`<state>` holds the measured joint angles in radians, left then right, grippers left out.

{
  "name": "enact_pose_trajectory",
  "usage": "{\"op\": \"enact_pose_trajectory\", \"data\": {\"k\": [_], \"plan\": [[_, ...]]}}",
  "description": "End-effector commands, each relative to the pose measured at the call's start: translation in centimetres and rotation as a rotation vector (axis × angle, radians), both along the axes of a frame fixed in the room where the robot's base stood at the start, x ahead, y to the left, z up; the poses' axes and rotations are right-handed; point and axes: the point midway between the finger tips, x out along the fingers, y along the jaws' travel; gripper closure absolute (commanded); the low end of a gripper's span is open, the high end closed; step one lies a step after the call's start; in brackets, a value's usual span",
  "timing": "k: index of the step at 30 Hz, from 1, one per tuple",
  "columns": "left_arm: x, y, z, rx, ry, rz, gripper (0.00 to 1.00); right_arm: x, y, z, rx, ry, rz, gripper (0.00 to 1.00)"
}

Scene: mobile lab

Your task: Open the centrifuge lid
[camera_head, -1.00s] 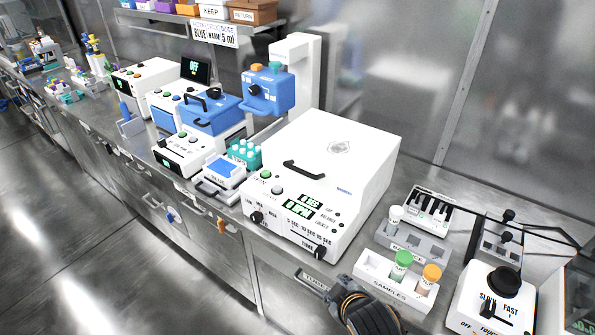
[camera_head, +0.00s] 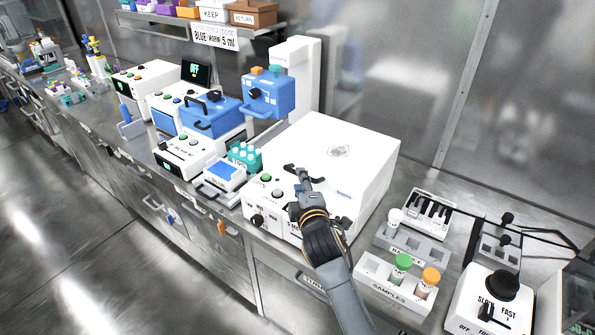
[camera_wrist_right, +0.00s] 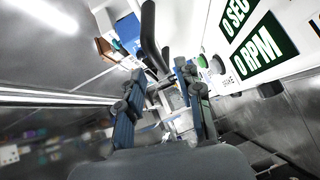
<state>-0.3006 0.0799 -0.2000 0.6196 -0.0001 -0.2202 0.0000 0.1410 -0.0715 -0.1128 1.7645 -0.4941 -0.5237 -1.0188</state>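The centrifuge (camera_head: 355,165) is a large white box on the steel bench. Its lid is shut flat on top, with a round emblem and a black bar handle (camera_head: 290,168) near the front edge. My right gripper (camera_head: 304,177) is at the front of the centrifuge, close to the right end of the handle and partly hiding it. In the right wrist view the handle (camera_wrist_right: 150,38) lies just beyond the fingertips, roughly in line with the gap between them. The right gripper (camera_wrist_right: 160,72) is open, with nothing between its fingers. My left gripper is not in view.
The front panel has displays (camera_wrist_right: 256,45) and knobs, partly behind my arm. A samples rack (camera_head: 372,270) with green- and orange-capped tubes stands right of my forearm, with a balance rack (camera_head: 425,250) behind it. A teal tube rack (camera_head: 245,153) and blue-topped device (camera_head: 222,172) stand left.

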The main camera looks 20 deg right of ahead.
Motion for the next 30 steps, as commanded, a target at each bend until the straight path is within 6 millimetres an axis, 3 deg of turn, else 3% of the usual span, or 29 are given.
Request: {"op": "enact_pose_trajectory", "data": {"k": [3,9,20,21,26,30], "plan": [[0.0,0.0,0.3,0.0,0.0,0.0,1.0,2.2,-0.2,-0.1,0.002,0.0,0.0,0.64],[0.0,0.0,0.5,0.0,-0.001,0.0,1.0,4.4,-0.5,-0.6,0.001,0.0,-0.001,0.64],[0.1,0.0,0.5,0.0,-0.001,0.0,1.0,4.9,-0.6,-0.8,0.001,0.001,0.0,0.64],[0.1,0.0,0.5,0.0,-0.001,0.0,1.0,4.9,-0.6,-0.8,0.001,0.001,0.0,0.66],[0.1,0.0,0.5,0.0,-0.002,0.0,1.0,4.9,-0.6,-0.7,0.001,0.001,0.0,0.99],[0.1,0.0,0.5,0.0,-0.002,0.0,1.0,4.9,-0.6,-0.8,0.001,0.001,0.0,1.0]]}}
